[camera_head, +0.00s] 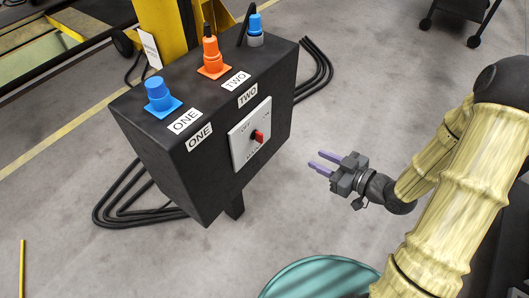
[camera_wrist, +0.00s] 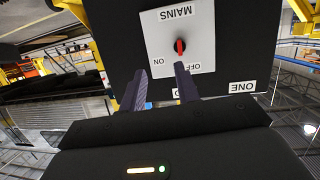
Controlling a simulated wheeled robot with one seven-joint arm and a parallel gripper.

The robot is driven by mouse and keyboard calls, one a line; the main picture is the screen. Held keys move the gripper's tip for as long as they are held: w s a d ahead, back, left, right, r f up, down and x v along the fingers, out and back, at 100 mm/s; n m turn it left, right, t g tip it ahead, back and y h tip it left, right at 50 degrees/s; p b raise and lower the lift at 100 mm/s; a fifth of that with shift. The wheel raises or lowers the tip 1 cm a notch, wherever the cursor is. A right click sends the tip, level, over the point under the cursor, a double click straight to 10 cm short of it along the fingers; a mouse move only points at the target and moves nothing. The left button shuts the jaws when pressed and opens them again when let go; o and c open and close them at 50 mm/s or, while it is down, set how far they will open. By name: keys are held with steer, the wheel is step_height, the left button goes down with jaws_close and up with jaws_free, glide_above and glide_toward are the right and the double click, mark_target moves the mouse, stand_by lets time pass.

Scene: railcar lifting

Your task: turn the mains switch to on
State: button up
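The mains switch is a red knob (camera_head: 257,136) on a white plate (camera_head: 245,148) on the side of a black control box (camera_head: 222,178). The plate is marked OFF, ON and MAINS. My gripper (camera_head: 318,162) is open and empty, to the right of the plate and apart from it, its purple fingers pointing toward the box. In the wrist view the red knob (camera_wrist: 180,47) shows beyond the fingers (camera_wrist: 161,80), above and slightly right of the gap between them. The plate there appears upside down. The knob's handle looks nearer the OFF side, but its exact angle is hard to tell.
On the box top stand a blue plug (camera_head: 159,98), an orange plug (camera_head: 212,58) and a blue-and-grey plug (camera_head: 255,30), beside labels ONE and TWO. Black cables loop on the floor both sides. A yellow post (camera_head: 165,28) stands behind. A teal round object (camera_head: 320,277) is at the bottom.

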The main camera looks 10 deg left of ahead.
steer(key=s+y, duration=0.1)
steer(key=s+a+y+b, duration=0.1)
steer(key=y, duration=0.1)
steer(key=shift+s+f+n, duration=0.1)
steer(key=shift+f+n, duration=0.1)
steer(key=shift+n, duration=0.2)
steer(key=b, duration=0.3)
glide_toward(263, 137)
steer(key=x, duration=0.9)
steer(key=shift+a, duration=0.25)
jaws_close()
